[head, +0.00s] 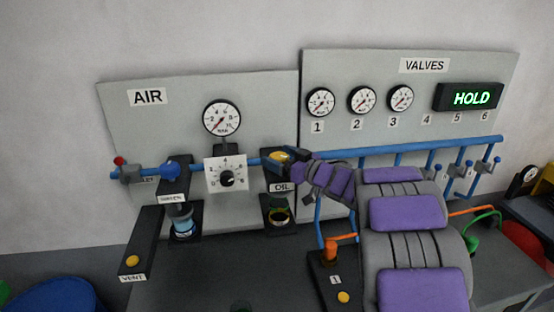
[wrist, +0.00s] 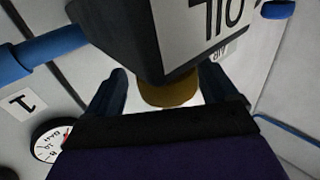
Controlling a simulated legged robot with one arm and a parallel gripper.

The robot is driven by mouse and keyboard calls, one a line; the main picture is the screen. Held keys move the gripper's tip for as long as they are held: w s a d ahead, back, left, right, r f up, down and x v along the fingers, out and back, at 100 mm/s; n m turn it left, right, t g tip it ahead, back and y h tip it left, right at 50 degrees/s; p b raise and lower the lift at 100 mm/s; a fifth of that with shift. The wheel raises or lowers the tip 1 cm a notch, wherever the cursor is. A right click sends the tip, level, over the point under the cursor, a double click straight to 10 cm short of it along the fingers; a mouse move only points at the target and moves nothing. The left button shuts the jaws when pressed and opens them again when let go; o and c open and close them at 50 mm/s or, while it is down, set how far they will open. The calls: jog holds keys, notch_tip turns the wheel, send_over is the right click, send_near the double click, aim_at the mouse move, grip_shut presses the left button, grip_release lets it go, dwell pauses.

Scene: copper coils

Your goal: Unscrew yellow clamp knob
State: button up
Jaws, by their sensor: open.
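The yellow clamp knob (head: 279,156) sits on the dark block above the OIL label (head: 281,187) in the head view. In the wrist view the knob (wrist: 168,94) looks brownish yellow and sticks out from the dark block with the OIL label (wrist: 208,25). My gripper (head: 287,157) is at the knob, reaching from the right in the head view. In the wrist view my gripper (wrist: 172,82) is open, with one dark finger on each side of the knob. White gaps show between the knob and both fingers. The block hides part of the knob there.
The pressure gauge (head: 222,118) and white dial plate (head: 226,175) are left of my gripper. A blue pipe (head: 430,146) with valve handles runs along the right panel. A VENT box (head: 141,240) and a box marked 1 (head: 328,280) stand lower down.

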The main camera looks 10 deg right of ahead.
jog(key=shift+w+a, duration=0.25)
jog(key=shift+a, duration=0.3)
jog(key=shift+w+a, duration=0.2)
jog(key=shift+a, duration=0.35)
jog(key=shift+d, duration=0.45)
jog(key=c, duration=0.4)
jog(key=shift+s+a+r, duration=0.1)
jog(key=shift+a, duration=0.1)
jog(key=c, duration=0.6)
jog(key=shift+o, duration=0.2)
jog(key=shift+d, duration=0.1)
jog(key=shift+r+n+g+y+p, duration=0.2)
jog(key=shift+n+g+y+p, duration=0.15)
jog(key=shift+p, duration=0.85)
